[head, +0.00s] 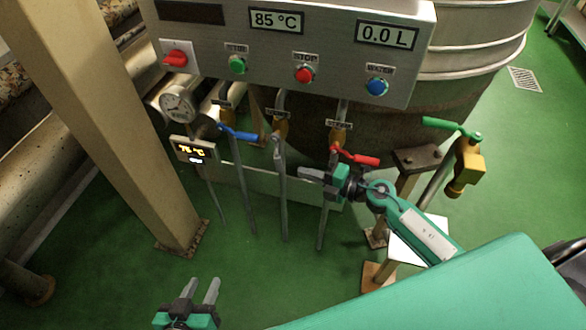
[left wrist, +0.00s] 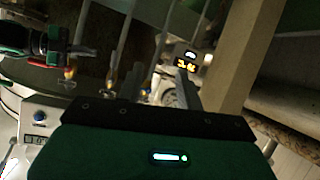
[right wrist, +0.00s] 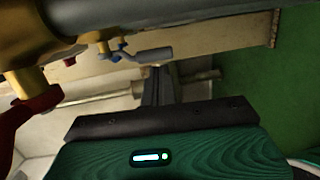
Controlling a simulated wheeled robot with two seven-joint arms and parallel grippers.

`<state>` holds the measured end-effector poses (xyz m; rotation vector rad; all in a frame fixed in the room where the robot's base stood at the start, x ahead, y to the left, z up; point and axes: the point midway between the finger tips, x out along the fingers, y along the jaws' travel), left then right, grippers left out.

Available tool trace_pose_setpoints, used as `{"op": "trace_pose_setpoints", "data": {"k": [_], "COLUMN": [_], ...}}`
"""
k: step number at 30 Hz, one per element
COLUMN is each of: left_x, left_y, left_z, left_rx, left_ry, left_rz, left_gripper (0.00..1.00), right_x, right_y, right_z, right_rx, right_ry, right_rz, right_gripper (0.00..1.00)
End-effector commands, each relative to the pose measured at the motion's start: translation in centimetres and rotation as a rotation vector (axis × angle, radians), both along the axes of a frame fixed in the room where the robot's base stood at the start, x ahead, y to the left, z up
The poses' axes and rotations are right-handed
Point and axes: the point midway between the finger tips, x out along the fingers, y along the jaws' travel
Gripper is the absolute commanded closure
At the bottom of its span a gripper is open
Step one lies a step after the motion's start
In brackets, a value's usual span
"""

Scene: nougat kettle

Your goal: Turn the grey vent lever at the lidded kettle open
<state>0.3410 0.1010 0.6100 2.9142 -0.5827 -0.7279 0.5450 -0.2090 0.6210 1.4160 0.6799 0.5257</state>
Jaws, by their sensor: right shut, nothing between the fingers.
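The kettle (head: 475,55) stands behind the panel; its lid is not clearly visible. Valves with brass bodies hang below the panel. A grey lever is hard to pick out at the middle valve (head: 281,128) in the head view. In the right wrist view a grey-blue handle (right wrist: 152,53) sticks out beside small brass fittings; I cannot tell whether it is the vent lever. My right gripper (head: 303,174) is shut and empty, left of and below the red lever (head: 358,157). My left gripper (head: 201,287) is open and empty, low at the front.
A blue lever (head: 238,134) is on the left valve and a green lever (head: 450,126) on the brass tap at right. Thin pipes run down near my right gripper. A beige post (head: 110,110) stands at left. Green floor is clear around my left gripper.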

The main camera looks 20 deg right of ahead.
Motion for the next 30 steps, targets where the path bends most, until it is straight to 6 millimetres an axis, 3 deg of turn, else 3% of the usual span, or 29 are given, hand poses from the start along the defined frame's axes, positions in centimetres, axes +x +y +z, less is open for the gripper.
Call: {"op": "trace_pose_setpoints", "data": {"k": [9, 26, 30], "left_x": [0.2, 0.1, 1.1], "left_y": [-0.4, -0.7, -1.1], "left_z": [0.3, 0.2, 1.4], "left_rx": [-0.026, -0.038, -0.08], "left_ry": [-0.044, -0.063, -0.17], "left_rz": [0.001, 0.0, 0.011], "left_gripper": [0.64, 0.64, 0.64], "right_x": [2.9, 3.3, 3.6], "right_y": [2.8, 3.3, 3.7], "right_z": [-0.5, -0.7, -1.0], "right_rx": [0.002, 0.007, 0.027], "right_ry": [0.001, -0.003, -0.016], "right_rz": [0.001, 0.001, 0.002], "right_gripper": [1.0, 1.0, 1.0]}}
